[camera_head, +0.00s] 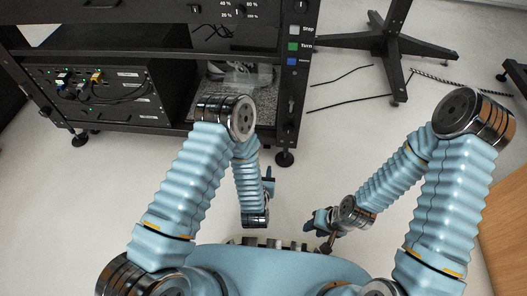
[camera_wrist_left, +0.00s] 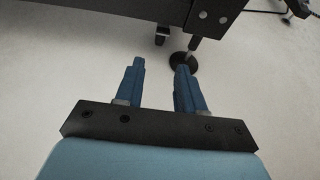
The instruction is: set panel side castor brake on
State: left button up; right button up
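The castor (camera_head: 285,158) under the panel side of the black rack is a dark foot on a short stem. In the left wrist view a round black castor foot (camera_wrist_left: 183,62) shows just past the right fingertip, with a smaller black castor part (camera_wrist_left: 161,36) further off. The brake itself is too small to make out. My left gripper (camera_wrist_left: 160,66) is open, with two blue fingers apart and nothing between them. In the head view my left gripper (camera_head: 269,178) is below the castor, near the floor. My right gripper (camera_head: 318,222) is low at the right; its finger gap is unclear.
The black rack (camera_head: 170,130) fills the upper left, with a button panel (camera_head: 294,45) on its right post. A black stand (camera_head: 385,42) and cables lie at the upper right. A wooden surface (camera_head: 505,235) is at the right edge. Light floor between is clear.

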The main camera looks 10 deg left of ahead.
pick_arm(q)
jog(key=b+x, duration=0.2)
jog(key=x, duration=1.1)
jog(key=shift+w+d+b, duration=0.2)
jog(key=shift+w+b, duration=0.1)
jog(key=shift+w, duration=0.05)
grip_shut()
jog(key=shift+s+d+f+t, duration=0.1)
jog(key=shift+s+f+t, duration=0.1)
jog(key=shift+f+t, duration=1)
jog(key=shift+t, duration=0.6)
jog(key=shift+w+f+t, duration=0.15)
jog(key=shift+f+t, duration=0.3)
jog(key=shift+t, duration=0.65)
